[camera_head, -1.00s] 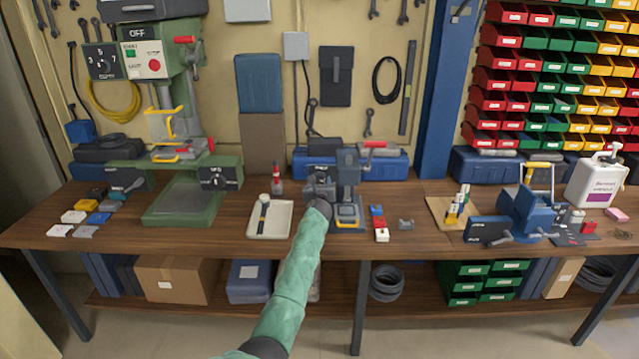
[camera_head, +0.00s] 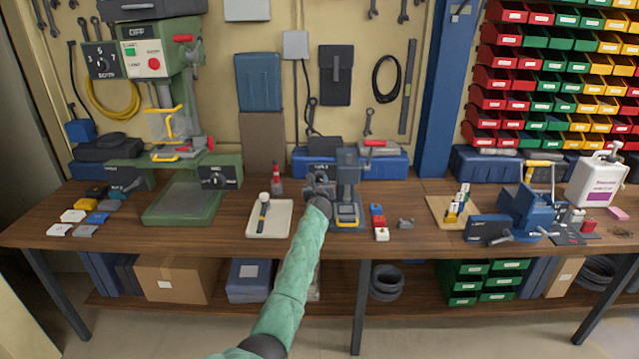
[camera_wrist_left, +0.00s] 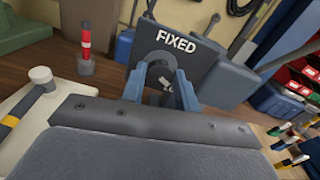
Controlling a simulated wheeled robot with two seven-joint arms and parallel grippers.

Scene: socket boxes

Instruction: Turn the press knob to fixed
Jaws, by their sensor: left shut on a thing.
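The small press (camera_head: 347,180), grey and blue, stands on the bench near the middle of the head view. Its dark panel (camera_wrist_left: 205,62) faces me in the left wrist view and reads FIXED above the knob. My left gripper (camera_head: 320,187) is at the front of this panel, and its blue-grey fingers (camera_wrist_left: 160,82) are shut on the press knob (camera_wrist_left: 163,68), one on each side. The fingers and palm cover much of the knob, so its pointer direction is unclear. My right gripper is in no view.
A white tray with a mallet (camera_head: 284,220) lies left of the press. Small red, blue and white blocks (camera_head: 378,222) lie to its right. A green drill press (camera_head: 180,205) stands farther left, and a blue vise (camera_head: 527,210) farther right.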

